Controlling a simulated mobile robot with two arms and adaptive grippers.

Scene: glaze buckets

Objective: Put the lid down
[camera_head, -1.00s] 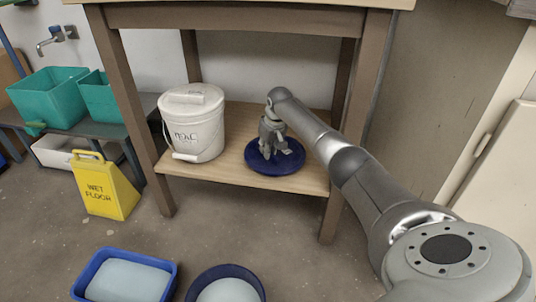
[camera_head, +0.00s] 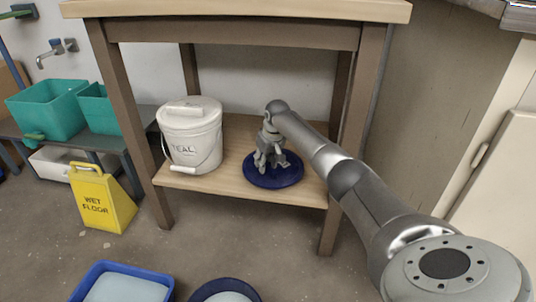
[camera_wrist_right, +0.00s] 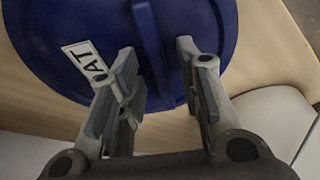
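The blue round lid (camera_head: 285,179) lies flat on the wooden lower shelf, right of the white bucket. My right gripper (camera_head: 269,165) is right over it, fingers pointing down. In the right wrist view the lid (camera_wrist_right: 215,25) has a raised bar handle (camera_wrist_right: 150,45) and a white label reading "AT", partly hidden by a finger. The open fingers of the right gripper (camera_wrist_right: 157,58) stand on both sides of the handle, with gaps showing. My left gripper is not in view.
A white lidded bucket labelled "TEAL" (camera_head: 191,140) stands on the shelf (camera_head: 230,180) to the left. Table legs (camera_head: 358,130) flank the shelf. A yellow wet floor sign (camera_head: 100,200), teal tubs (camera_head: 48,110) and a blue tray (camera_head: 85,292) are at the left.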

